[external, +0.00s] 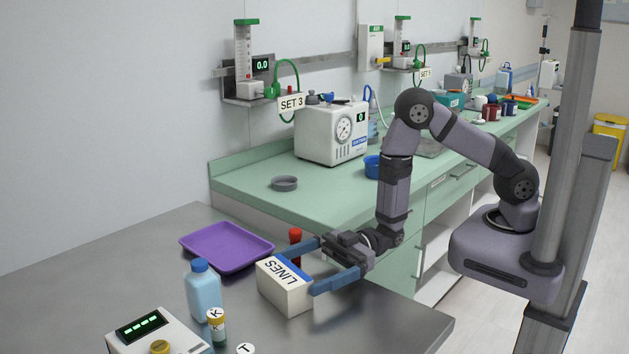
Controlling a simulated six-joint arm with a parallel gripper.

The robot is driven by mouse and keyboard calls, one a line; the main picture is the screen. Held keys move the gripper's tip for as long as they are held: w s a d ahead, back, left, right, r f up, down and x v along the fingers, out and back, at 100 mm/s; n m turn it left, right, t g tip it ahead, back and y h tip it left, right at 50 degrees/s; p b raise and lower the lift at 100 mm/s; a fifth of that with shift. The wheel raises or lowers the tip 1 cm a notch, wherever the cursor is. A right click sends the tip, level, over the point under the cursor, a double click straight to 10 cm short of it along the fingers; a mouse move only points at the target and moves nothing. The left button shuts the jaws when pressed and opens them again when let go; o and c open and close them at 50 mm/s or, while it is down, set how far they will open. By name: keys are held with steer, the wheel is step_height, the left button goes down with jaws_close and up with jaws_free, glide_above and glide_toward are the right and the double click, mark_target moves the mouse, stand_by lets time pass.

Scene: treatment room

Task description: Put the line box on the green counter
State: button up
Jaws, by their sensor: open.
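The line box (286,290) is a white box with a blue stripe and the word LINES on top. It sits on the grey metal table (130,255) near its right side. My gripper (295,268) is open, with its two blue fingers reaching to the left on either side of the box. I cannot tell whether the fingers touch it. The green counter (240,184) runs along the wall behind the table, to the upper right of the box.
A purple tray (226,246), a blue bottle (203,292), a red-capped item (295,236) and a vial marked K (217,330) stand near the box. On the counter are a grey dish (284,183), a white machine (325,135) and a blue tub (373,166).

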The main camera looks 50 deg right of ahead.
steer(key=shift+x, duration=1.45)
steer(key=c, duration=0.9)
steer(key=shift+r, duration=0.1)
steer(key=shift+s+d+r, duration=0.1)
steer(key=shift+d+r, duration=0.4)
steer(key=s+d+r+p, duration=0.1)
steer(key=d+r+p, duration=0.1)
steer(key=d, duration=0.4)
steer(key=s+d+r+p, duration=0.1)
steer(key=d+r+p, duration=0.1)
steer(key=d+r, duration=0.3)
steer(key=shift+s+d, duration=0.4)
steer(key=shift+d, duration=0.35)
